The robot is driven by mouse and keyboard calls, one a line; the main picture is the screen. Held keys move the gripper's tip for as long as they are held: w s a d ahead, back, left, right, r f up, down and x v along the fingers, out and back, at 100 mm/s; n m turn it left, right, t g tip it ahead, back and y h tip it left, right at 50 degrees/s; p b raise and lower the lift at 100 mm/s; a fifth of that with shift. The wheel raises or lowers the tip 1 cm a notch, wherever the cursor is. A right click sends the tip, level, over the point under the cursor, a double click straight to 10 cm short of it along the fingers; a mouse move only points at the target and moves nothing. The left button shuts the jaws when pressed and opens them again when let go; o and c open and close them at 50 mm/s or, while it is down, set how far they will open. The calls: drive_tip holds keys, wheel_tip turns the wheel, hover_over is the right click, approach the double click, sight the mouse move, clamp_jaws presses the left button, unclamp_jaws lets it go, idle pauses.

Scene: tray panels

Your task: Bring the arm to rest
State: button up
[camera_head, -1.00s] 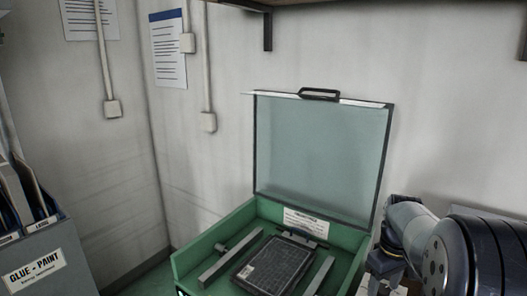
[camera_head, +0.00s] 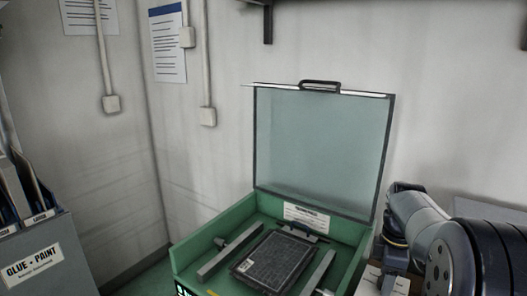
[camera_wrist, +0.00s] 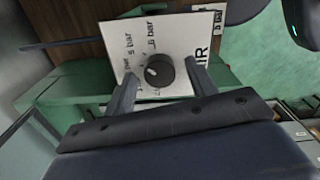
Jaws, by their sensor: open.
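My arm shows at the right edge of the head view, beside the green case; my gripper cannot be made out clearly there. In the wrist view my gripper (camera_wrist: 160,71) is open, its two grey fingers apart. A dark round knob (camera_wrist: 158,71) on a white panel (camera_wrist: 150,35) marked "bar" shows between the fingertips. Whether the fingers touch the knob I cannot tell. Nothing is seen held.
The green case (camera_head: 208,245) stands with its clear lid (camera_head: 320,145) raised, close to the left of my arm. A dark block (camera_head: 275,262) lies inside between grey bars. A grey bin (camera_head: 40,262) labelled "GLUE - PAINT" stands at left. A shelf hangs above.

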drive_tip(key=shift+r+n, duration=0.25)
drive_tip(key=shift+n, duration=0.05)
drive_tip(key=shift+r, duration=2.75)
drive_tip(key=shift+f, duration=0.1)
